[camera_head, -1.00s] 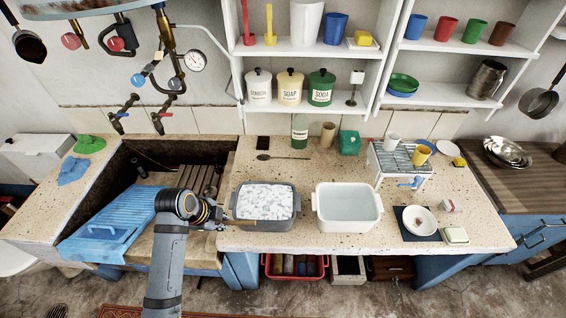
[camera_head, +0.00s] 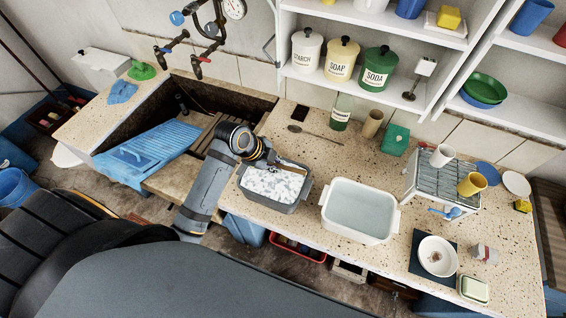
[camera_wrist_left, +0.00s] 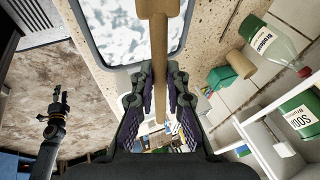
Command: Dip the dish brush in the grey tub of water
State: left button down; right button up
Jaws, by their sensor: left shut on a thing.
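My left gripper (camera_head: 268,157) is at the far left corner of the grey tub (camera_head: 266,201), which is full of white suds. It is shut on the brown handle of the dish brush (camera_head: 293,169), which reaches right over the tub's far side. In the left wrist view the brush handle (camera_wrist_left: 158,45) stands between the closed fingers (camera_wrist_left: 160,90) and runs up over the grey tub's suds, out of the picture. My right gripper (camera_wrist_left: 60,103) is low at the left in that view, over the floor, too small to judge.
A white tub of clear water (camera_head: 360,210) stands just right of the grey one. A wire rack (camera_head: 443,180) with cups stands farther right. The sink (camera_head: 215,95) is left.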

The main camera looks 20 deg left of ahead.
pick_arm(q)
jog(key=b+x, duration=0.1)
jog(key=x, duration=0.1)
jog(key=shift+w+a+f+b, duration=0.1)
jog(key=shift+a+f+b, duration=0.1)
jog(key=shift+f+b, duration=0.15)
jog(key=f+b, duration=0.2)
jog(key=f, duration=0.1)
jog(key=f+b, duration=0.1)
jog(key=f, duration=0.1)
jog(key=shift+w+d, duration=0.1)
jog(key=shift+d, duration=0.3)
pick_arm(e)
jog(key=w+d+f, duration=0.1)
jog(key=w+f, duration=0.3)
jog(key=f, duration=0.1)
jog(key=shift+d+f, duration=0.25)
jog(key=shift+s, duration=0.15)
pick_arm(q)
jog(key=shift+w+d, duration=0.1)
pick_arm(e)
jog(key=shift+s+d, duration=0.1)
jog(key=shift+d, duration=0.15)
jog(key=shift+d, duration=0.1)
pick_arm(q)
jog(key=shift+r, duration=0.15)
pick_arm(e)
jog(key=shift+r, duration=0.1)
